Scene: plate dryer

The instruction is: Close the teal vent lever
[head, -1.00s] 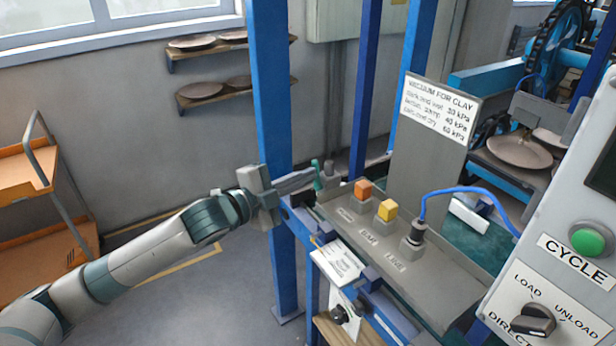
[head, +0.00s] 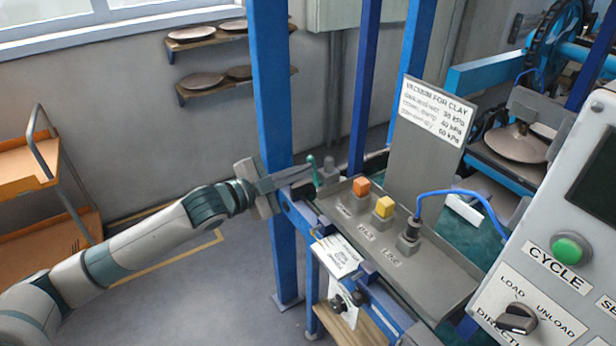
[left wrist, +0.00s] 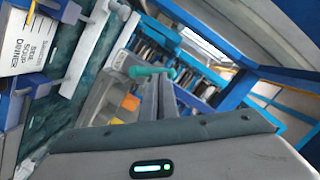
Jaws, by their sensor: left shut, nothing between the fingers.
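The teal vent lever (head: 312,171) is a short, thin handle standing nearly upright at the far left end of the grey control panel (head: 425,270). It also shows in the left wrist view (left wrist: 150,71), just by the finger ends. My left gripper (head: 308,174) reaches in from the left with its fingers together and nothing between them. The fingertips are right at the lever's left side; I cannot tell if they touch it. In the left wrist view the shut fingers (left wrist: 158,92) point towards the lever. My right gripper is not in view.
Right of the lever stand an orange button (head: 361,186), a yellow button (head: 384,207) and a plug with a blue cable (head: 455,192). A blue post (head: 270,90) rises behind my left gripper. A grey sign board (head: 430,150) stands behind the panel.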

